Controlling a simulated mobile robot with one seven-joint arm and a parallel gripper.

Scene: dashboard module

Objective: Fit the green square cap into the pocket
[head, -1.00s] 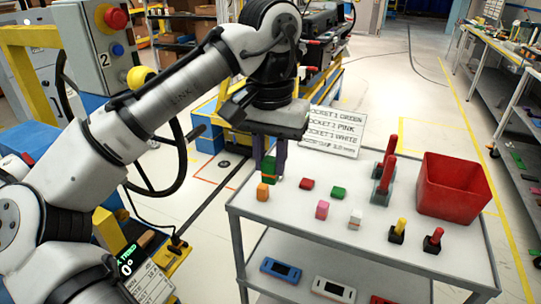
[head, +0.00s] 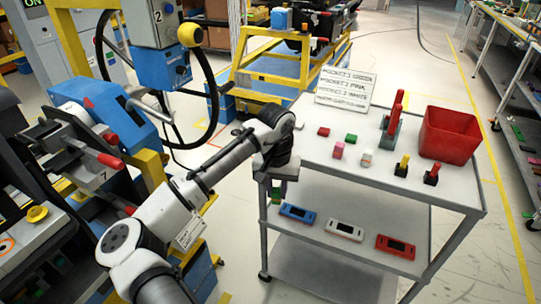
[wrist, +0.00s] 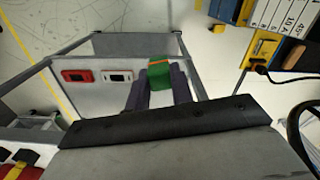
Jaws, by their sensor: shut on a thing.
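My gripper (head: 277,188) is off the near left edge of the table, level with the space beside the lower shelf. Its dark purple fingers are shut on a green square cap (head: 276,198). In the wrist view the green cap (wrist: 160,72), with a thin orange band, sits between the fingertips of my gripper (wrist: 158,80). A sign (head: 345,88) at the table's back lists pocket 1 green, pocket 2 pink, pocket 3 white. I cannot make out the pocket in either view.
Machinery with levers (head: 90,150) stands at the left.

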